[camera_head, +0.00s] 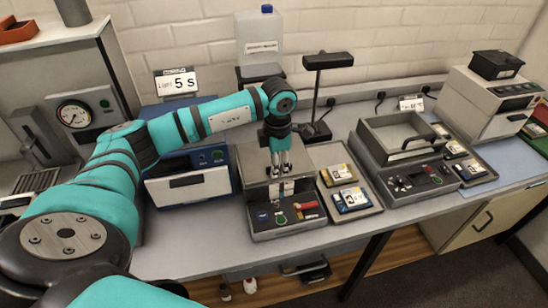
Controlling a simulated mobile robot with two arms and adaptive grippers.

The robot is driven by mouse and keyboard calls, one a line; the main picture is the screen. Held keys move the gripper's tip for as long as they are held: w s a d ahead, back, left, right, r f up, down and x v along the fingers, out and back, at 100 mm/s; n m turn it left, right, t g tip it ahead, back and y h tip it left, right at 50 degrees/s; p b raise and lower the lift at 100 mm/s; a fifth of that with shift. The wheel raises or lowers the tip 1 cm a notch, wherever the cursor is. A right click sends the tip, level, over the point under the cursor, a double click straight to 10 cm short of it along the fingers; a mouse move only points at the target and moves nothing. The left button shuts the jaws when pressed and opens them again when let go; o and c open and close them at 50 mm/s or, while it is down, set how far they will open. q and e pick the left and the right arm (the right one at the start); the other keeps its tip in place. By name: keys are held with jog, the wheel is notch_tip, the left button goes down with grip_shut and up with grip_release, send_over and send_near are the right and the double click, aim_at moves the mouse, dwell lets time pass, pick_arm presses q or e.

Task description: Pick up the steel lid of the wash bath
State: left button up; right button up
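The wash bath appears to be the grey box-shaped unit (282,224) near the middle of the bench, with a small control panel of coloured buttons on its front. A flat grey steel lid (256,172) seems to cover its top, partly hidden by my gripper. My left gripper (282,172) points straight down over this lid, with its fingertips at or just above the lid's middle. The fingers look close together, and I cannot tell whether they hold a handle. My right gripper is not in view.
Right of the bath is a tray (350,210) with small labelled packs. A black lamp (318,95) and a white bottle (260,38) stand behind.

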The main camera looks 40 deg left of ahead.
pick_arm(q)
grip_shut()
jog(key=shift+r, duration=0.15)
